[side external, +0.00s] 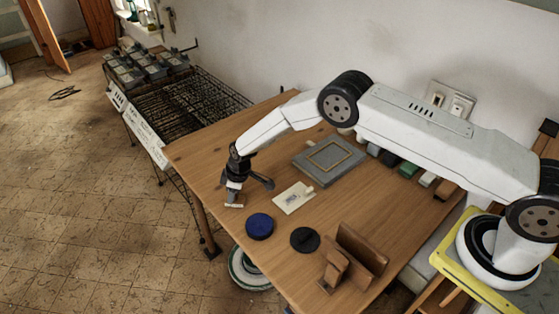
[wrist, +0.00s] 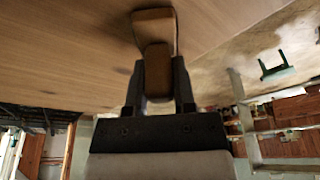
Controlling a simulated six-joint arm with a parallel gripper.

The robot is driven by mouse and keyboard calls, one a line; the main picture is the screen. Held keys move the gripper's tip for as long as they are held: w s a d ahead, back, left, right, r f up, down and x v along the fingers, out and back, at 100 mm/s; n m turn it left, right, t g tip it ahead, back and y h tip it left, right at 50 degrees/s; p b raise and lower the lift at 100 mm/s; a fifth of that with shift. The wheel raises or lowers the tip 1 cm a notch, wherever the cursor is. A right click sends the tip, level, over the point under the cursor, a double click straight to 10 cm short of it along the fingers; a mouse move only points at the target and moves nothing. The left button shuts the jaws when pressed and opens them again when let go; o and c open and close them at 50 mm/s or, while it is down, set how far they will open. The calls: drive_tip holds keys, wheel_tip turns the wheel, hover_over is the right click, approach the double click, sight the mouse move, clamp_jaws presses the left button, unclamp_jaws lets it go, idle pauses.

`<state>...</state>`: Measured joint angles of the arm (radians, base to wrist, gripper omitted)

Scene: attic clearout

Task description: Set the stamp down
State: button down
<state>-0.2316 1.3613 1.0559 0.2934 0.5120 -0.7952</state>
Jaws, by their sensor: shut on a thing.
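My gripper (side external: 237,187) is near the left end of the wooden table (side external: 215,150). In the wrist view, my gripper (wrist: 158,88) is shut on the brown stamp (wrist: 156,68), with one dark finger on each side of its handle. The stamp's wider block (wrist: 154,20) points away from the gripper, toward the wood surface. In the side view the stamp is small and partly hidden by the fingers. I cannot tell whether its base touches the table.
A pale card (side external: 292,198) lies right of my gripper. A blue round tin (side external: 260,226), a black disc (side external: 305,240) and a brown wooden stand (side external: 362,252) are toward the front. A grey book-like box (side external: 318,174) lies behind. Bare tabletop lies behind my gripper.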

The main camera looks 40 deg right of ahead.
sight(244, 200)
drive_tip(key=shift+f, duration=0.15)
drive_tip(key=shift+c, duration=2.2)
unclamp_jaws()
drive_tip(key=v, duration=1.2)
drive_tip(key=shift+r, duration=0.25)
